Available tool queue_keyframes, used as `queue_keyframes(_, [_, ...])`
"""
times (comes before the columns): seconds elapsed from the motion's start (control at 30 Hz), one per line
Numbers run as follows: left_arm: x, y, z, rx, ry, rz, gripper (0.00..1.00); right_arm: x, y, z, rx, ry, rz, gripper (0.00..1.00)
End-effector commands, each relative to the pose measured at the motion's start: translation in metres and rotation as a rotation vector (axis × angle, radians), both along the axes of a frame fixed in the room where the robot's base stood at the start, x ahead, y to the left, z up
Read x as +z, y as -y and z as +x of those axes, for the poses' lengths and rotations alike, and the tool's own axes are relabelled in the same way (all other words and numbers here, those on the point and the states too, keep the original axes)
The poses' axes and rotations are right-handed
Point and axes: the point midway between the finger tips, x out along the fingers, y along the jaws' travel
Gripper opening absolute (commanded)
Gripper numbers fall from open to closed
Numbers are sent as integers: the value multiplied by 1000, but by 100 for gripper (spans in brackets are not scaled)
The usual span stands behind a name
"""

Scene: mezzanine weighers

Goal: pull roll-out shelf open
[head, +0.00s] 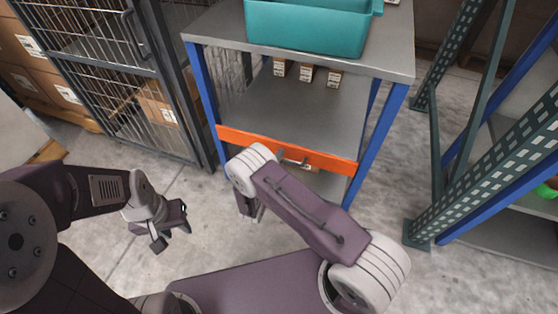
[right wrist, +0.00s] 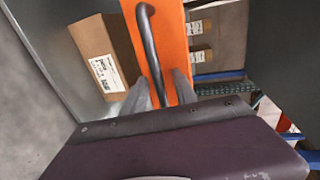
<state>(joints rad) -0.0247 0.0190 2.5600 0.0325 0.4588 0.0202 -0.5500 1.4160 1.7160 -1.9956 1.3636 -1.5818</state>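The roll-out shelf has an orange front (head: 235,138) low between the blue legs of a grey-topped rack. The shelf looks pushed in. A grey bar handle (head: 292,160) sits on its front. In the right wrist view the orange front (right wrist: 176,40) runs up the picture with the handle (right wrist: 148,35) along it. My right gripper (right wrist: 162,90) is open, with one finger on each side of the handle's near end; I cannot tell if they touch it. In the head view my right arm largely hides that gripper. My left gripper (head: 172,228) is open and empty above the floor at left.
A teal bin (head: 310,35) stands on the rack's top (head: 395,60). Small boxes (head: 306,74) sit on the level below. A wire cage (head: 110,75) stands left, a green upright (head: 500,150) right. A cardboard box (right wrist: 104,65) shows beside the orange front. Floor between is clear.

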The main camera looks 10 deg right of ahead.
Motion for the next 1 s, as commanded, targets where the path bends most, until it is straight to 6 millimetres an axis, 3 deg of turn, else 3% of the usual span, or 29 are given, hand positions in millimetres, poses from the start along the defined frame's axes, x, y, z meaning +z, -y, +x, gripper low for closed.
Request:
queue_keyframes(0.03, [0, 0, 0, 0, 0, 0, 36, 0, 0, 0, 0, 0, 0, 26])
queue_keyframes(0.13, [0, 0, 0, 0, 0, 0, 36, 0, 0, 0, 0, 0, 0, 0])
queue_keyframes(1.0, [0, 0, 0, 0, 0, 0, 36, 0, 0, -1, 0, -1, 1, 0])
